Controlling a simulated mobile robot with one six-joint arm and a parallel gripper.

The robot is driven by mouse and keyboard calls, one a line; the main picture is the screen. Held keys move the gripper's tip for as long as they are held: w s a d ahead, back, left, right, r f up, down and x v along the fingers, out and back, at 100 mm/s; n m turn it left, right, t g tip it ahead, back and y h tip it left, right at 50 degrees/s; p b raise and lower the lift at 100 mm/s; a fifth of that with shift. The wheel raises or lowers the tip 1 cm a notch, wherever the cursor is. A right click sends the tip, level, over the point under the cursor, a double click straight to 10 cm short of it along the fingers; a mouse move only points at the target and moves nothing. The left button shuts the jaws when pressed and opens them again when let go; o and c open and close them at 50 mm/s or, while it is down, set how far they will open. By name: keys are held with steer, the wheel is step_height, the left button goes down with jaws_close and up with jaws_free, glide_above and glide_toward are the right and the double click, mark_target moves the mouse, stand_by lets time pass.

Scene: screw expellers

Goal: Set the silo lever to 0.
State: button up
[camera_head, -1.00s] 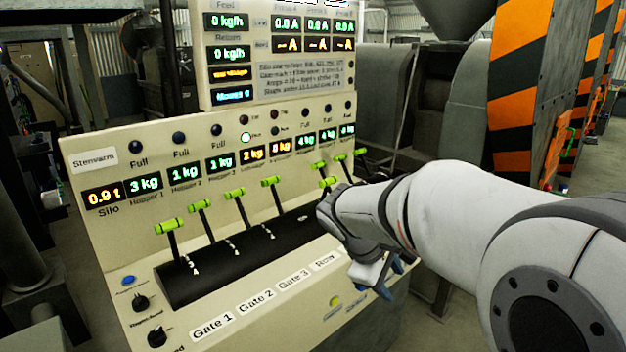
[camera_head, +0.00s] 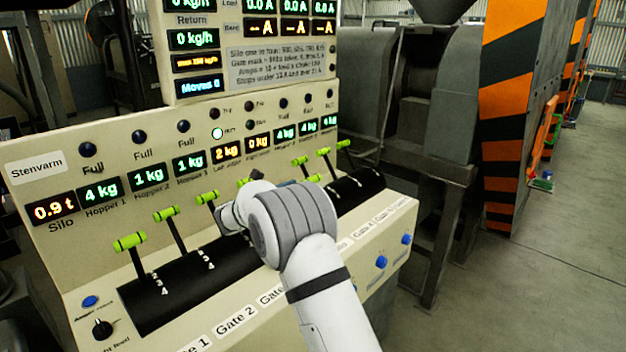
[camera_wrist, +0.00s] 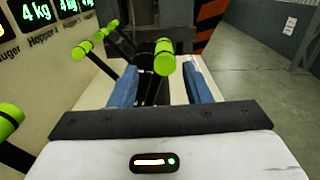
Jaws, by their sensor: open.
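The console has a row of green-handled levers. A label that seems to read Silo (camera_head: 343,245) is partly hidden by my arm. The lever behind it, with handle (camera_head: 315,178) lower than its neighbours, looks like the silo lever; I cannot be sure. In the wrist view a green lever handle (camera_wrist: 163,57) stands between the two blue fingers of my gripper (camera_wrist: 161,72). The fingers are apart on both sides of it, and no contact shows. My wrist hides the gripper in the head view. The lever's scale mark cannot be read.
Other green handles stand close by on the left in the wrist view (camera_wrist: 82,49), one at its left edge (camera_wrist: 8,120). The upright display panel (camera_head: 255,60) rises behind the levers. Blue knobs (camera_head: 381,262) line the console front. Open floor (camera_head: 520,290) lies right.

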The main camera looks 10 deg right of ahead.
steer(key=p+x, duration=0.1)
steer(key=x, duration=0.5)
steer(key=shift+d+r, duration=0.15)
steer(key=shift+d, duration=0.15)
steer(key=shift+s, duration=0.1)
jaws_close()
